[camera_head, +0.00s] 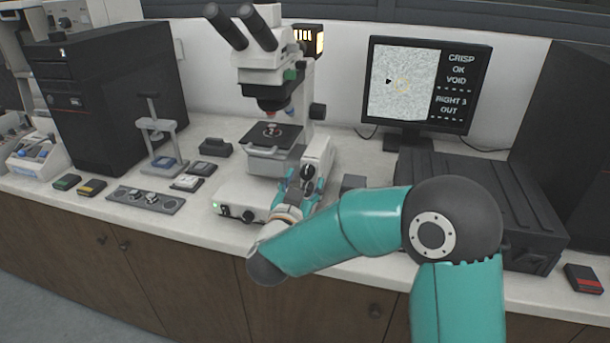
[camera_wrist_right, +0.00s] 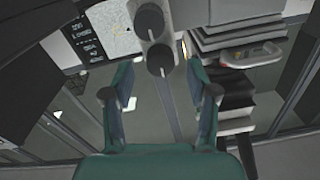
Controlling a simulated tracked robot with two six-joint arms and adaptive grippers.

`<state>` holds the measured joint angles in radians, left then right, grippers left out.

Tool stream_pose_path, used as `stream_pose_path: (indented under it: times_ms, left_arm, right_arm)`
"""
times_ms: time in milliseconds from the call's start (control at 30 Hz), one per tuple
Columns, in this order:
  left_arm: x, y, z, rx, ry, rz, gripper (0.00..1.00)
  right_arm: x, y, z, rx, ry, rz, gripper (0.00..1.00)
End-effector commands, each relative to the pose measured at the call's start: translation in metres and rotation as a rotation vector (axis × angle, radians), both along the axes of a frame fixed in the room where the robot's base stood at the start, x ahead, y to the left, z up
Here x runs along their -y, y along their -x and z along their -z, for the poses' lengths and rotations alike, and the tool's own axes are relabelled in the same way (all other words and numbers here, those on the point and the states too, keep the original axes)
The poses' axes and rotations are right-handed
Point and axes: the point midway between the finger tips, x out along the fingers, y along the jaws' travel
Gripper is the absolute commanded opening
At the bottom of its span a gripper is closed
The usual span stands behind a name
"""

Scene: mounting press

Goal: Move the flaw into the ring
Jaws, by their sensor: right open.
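The monitor (camera_head: 430,88) shows a grey speckled picture with a dark flaw (camera_head: 388,81) to the left of a faint yellowish ring (camera_head: 404,85); the flaw is outside the ring. Its text reads "CRISP OK VOID" and "RIGHT 3 OUT". The microscope (camera_head: 277,75) stands left of the monitor, with a sample on its stage (camera_head: 262,138). My right gripper (camera_head: 304,180) is at the stage's right side by the stage knobs (camera_head: 309,153). In the right wrist view, its open fingers (camera_wrist_right: 160,75) point toward two stacked dark-capped knobs (camera_wrist_right: 160,58); contact is unclear.
A black tower (camera_head: 105,95), a small press stand (camera_head: 160,135) and a grey tray (camera_head: 146,199) are at left. A small dark block (camera_head: 353,184) sits right of the gripper.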

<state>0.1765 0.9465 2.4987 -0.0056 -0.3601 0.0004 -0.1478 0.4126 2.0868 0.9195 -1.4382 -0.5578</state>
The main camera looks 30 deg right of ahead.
Motion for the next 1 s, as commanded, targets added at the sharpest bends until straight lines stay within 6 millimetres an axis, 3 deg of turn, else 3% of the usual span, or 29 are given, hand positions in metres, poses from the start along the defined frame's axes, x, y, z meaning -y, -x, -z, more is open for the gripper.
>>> stream_pose_path:
  times_ms: [200,533,867,1000]
  left_arm:
    - [0.0,0.0,-0.003,0.0,0.0,0.0,0.4]
    - [0.0,0.0,-0.003,0.0,0.0,0.0,0.4]
    - [0.0,0.0,-0.003,0.0,0.0,0.0,0.4]
    - [0.0,0.0,-0.002,0.0,0.0,0.0,0.4]
  right_arm:
    - [0.014,-0.013,0.0,0.0,0.0,0.0,0.58]
    - [0.015,-0.014,0.0,0.0,0.0,-0.001,0.57]
    - [0.016,-0.014,0.0,0.0,0.0,0.0,0.02]
    - [0.016,-0.013,0.0,0.003,-0.001,0.0,0.0]
